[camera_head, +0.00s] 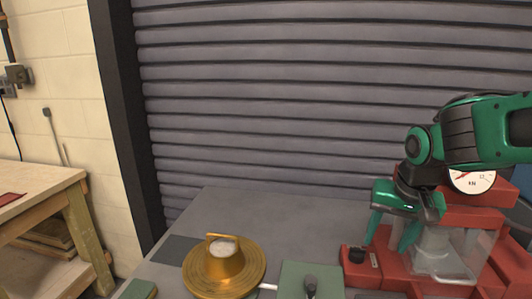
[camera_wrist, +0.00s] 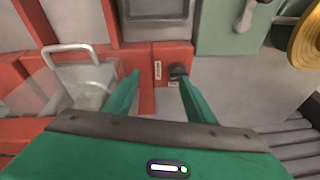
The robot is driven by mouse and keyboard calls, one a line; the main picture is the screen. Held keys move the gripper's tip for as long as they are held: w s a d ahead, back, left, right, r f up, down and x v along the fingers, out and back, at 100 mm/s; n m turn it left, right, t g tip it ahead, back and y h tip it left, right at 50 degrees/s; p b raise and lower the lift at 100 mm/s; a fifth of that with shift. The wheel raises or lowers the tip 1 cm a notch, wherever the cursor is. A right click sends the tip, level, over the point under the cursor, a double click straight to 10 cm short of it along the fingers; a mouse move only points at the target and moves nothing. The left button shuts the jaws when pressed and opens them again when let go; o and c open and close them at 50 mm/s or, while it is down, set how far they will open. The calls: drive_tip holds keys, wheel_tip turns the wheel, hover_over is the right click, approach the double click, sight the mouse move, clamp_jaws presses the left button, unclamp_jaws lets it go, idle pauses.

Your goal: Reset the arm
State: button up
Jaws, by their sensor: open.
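My gripper (camera_head: 392,232) is green and hangs fingers down from my arm at the right of the head view. Its two fingers are spread apart with nothing between them. It is in front of the red press (camera_head: 480,220), which has a round kN dial (camera_head: 471,180) and a clear guard (camera_head: 450,262). In the wrist view my gripper (camera_wrist: 158,76) points at the red base with its black knob (camera_wrist: 178,71). The clear guard with a grey handle (camera_wrist: 75,48) is beside the left finger. I cannot tell whether a finger touches the press.
A gold round table (camera_head: 240,282) with a gold cone mould (camera_head: 223,261) stands on the grey bench (camera_head: 285,215). A green plate (camera_head: 300,275) with a dark lever is beside it. The bench behind them is bare, against a shutter (camera_head: 300,90). A wooden table (camera_head: 40,190) stands at left.

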drive_tip(key=s+d+f+m+g, duration=0.1)
drive_tip(key=s+d+f, duration=0.1)
drive_tip(key=s+d, duration=0.4)
drive_tip(key=s+d+f+m+g, duration=0.1)
drive_tip(key=s+d, duration=0.6)
drive_tip(key=s, duration=0.7)
drive_tip(key=shift+s+f+g, duration=0.15)
drive_tip(key=shift+f+g, duration=0.25)
drive_tip(key=shift+f, duration=0.1)
